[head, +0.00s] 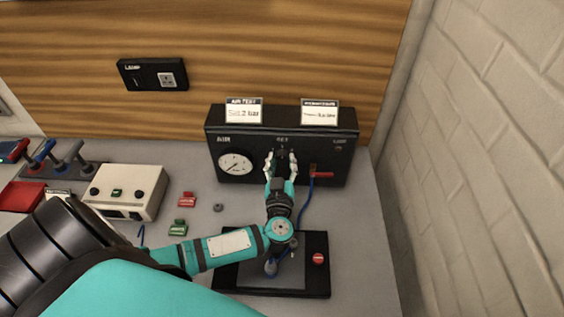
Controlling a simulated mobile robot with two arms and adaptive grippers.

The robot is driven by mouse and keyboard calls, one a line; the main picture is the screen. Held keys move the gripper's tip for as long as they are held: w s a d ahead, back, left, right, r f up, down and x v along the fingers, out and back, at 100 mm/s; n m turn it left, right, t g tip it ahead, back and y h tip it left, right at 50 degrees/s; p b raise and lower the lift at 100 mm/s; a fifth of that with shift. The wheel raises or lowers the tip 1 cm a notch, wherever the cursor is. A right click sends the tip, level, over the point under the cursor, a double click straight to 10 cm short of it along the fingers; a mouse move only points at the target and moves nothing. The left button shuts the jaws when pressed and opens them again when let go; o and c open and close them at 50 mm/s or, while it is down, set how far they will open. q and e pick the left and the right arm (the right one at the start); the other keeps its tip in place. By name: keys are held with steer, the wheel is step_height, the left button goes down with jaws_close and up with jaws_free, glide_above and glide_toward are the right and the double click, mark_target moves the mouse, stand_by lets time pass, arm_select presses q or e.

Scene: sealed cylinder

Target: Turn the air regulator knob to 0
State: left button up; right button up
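The air regulator is a black box (335,150) at the back of the bench, with a round white gauge (236,164) on its left and a "SET" label above the middle. My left gripper (281,155) is at the box's front under that label. Its two pale fingers stand apart, one on each side of the dark knob (281,154). The knob is small and partly hidden, and its setting cannot be read. Whether the fingers touch it cannot be told. The gauge needle is too small to read. My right gripper is not in view.
A red valve handle (321,174) with a blue hose (306,205) is right of the gripper. Below my forearm is a black plate (318,285) with a red button (318,258). A white device (125,190) and small red and green tags stand left. A brick wall bounds the right.

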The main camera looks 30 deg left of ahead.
arm_select(q)
jaws_close()
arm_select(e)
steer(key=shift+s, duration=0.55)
